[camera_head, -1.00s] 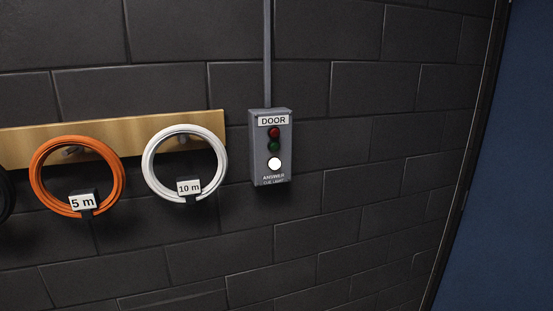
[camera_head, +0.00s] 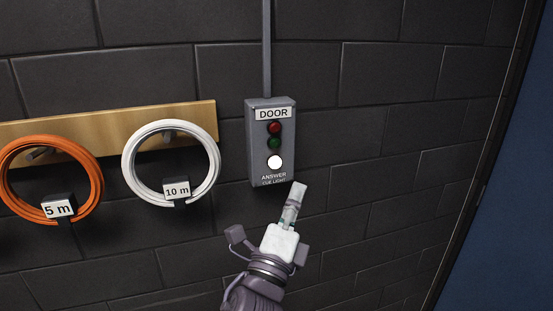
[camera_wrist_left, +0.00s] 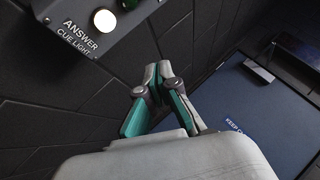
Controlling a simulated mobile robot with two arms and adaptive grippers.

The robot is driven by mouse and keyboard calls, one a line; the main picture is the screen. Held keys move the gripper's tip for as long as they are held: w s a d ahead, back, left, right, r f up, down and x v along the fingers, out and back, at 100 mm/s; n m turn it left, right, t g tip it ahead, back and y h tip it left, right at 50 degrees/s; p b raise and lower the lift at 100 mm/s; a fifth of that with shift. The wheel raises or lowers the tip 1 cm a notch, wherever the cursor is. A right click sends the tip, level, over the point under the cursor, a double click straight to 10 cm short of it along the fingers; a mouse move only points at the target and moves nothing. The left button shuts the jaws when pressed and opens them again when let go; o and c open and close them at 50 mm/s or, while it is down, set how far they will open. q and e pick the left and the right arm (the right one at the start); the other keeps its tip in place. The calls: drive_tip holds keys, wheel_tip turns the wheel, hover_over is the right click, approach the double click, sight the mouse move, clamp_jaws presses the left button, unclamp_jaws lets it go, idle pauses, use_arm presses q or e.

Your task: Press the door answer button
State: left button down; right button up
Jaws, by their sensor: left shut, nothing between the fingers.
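The grey door box (camera_head: 258,150) hangs on the dark block wall, with a "DOOR" label at its top. It has a red light (camera_head: 275,128), a green light (camera_head: 274,143) and a white round answer button (camera_head: 274,162) above the words "ANSWER CUE LIGHT". My left gripper (camera_head: 298,188) is shut and empty, just below and right of the box, apart from the button. In the left wrist view the button (camera_wrist_left: 105,20) is at the upper left, and the shut fingers (camera_wrist_left: 158,72) are below and right of it. My right gripper is not in view.
A wooden rail (camera_head: 110,121) left of the box carries an orange cable coil marked 5 m (camera_head: 98,190) and a white coil marked 10 m (camera_head: 128,165). A conduit (camera_head: 267,50) runs up from the box. A blue surface (camera_head: 510,220) lies at the right. The wall right of the box is bare.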

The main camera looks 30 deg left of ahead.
sight(275, 163)
use_arm(q)
drive_tip(key=shift+s+r, duration=0.1)
drive_tip(key=shift+s, duration=0.05)
drive_tip(key=shift+w+a, duration=3)
drive_tip(key=shift+a, duration=0.25)
drive_tip(key=shift+w+a, duration=0.25)
drive_tip(key=shift+a, duration=0.1)
drive_tip(key=shift+w+a, duration=0.25)
drive_tip(key=shift+a, duration=0.05)
drive_tip(key=shift+d, duration=0.15)
drive_tip(key=shift+s+d+p, duration=0.3)
drive_tip(key=shift+s+d, duration=0.2)
drive_tip(key=shift+s, duration=0.05)
